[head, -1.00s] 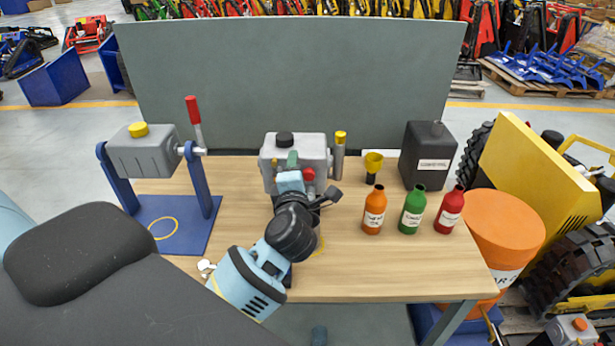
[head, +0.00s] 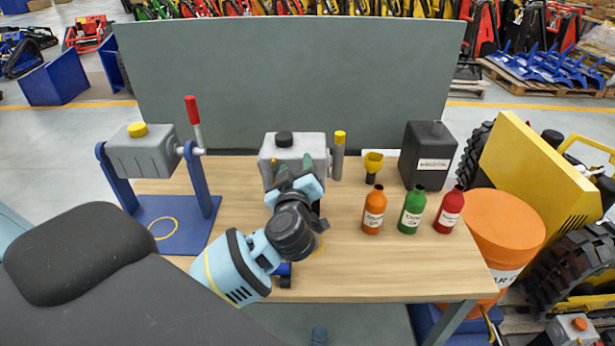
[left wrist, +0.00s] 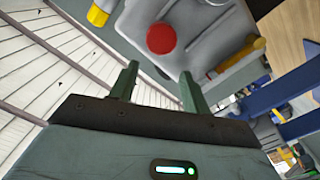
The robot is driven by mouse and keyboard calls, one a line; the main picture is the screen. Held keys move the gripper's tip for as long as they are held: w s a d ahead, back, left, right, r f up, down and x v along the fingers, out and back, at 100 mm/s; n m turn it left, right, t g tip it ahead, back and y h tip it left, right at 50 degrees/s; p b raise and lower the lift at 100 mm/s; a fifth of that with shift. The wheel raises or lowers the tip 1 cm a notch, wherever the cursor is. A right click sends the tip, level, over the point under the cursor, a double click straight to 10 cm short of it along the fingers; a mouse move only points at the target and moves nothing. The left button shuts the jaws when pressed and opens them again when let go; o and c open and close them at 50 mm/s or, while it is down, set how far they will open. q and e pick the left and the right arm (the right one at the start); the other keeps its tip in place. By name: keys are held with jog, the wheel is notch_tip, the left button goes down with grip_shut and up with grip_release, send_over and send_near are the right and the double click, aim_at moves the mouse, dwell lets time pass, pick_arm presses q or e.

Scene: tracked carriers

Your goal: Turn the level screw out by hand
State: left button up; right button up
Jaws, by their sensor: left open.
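A grey gear housing (head: 316,146) with a black cap stands at the back middle of the bench. In the left wrist view a round red head (left wrist: 161,39), which looks like the level screw, sits on the housing's grey face (left wrist: 205,30). My left gripper (head: 296,170) is at the housing's front side in the head view and hides the red head there. Its two green fingers (left wrist: 158,85) are open and empty. The red head lies just beyond the fingertips, roughly between them in the picture; I cannot tell the remaining gap.
A yellow funnel (head: 373,162), a black canister (head: 427,155) and orange (head: 374,210), green (head: 412,208) and red (head: 449,210) bottles stand to the right. The bench (head: 400,270) is clear at the front right.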

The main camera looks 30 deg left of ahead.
dwell(0.3)
pick_arm(q)
jog(key=shift+w+d+f, duration=0.3)
jog(key=shift+d+f, duration=0.4)
jog(key=shift+f, duration=0.1)
jog(key=shift+w+d+f, duration=0.25)
jog(key=shift+d+f, duration=0.4)
jog(key=shift+f, duration=0.1)
pick_arm(e)
jog(key=shift+s+f, duration=0.45)
jog(key=shift+f, duration=0.1)
pick_arm(q)
jog(key=c, duration=0.8)
jog(key=n, duration=0.3)
jog(key=shift+b, duration=0.3)
jog(key=n, duration=0.4)
jog(key=shift+n, duration=1.3)
pick_arm(e)
jog(key=shift+s+f+g, duration=0.2)
jog(key=shift+f+g, duration=0.05)
jog(key=shift+g, duration=0.05)
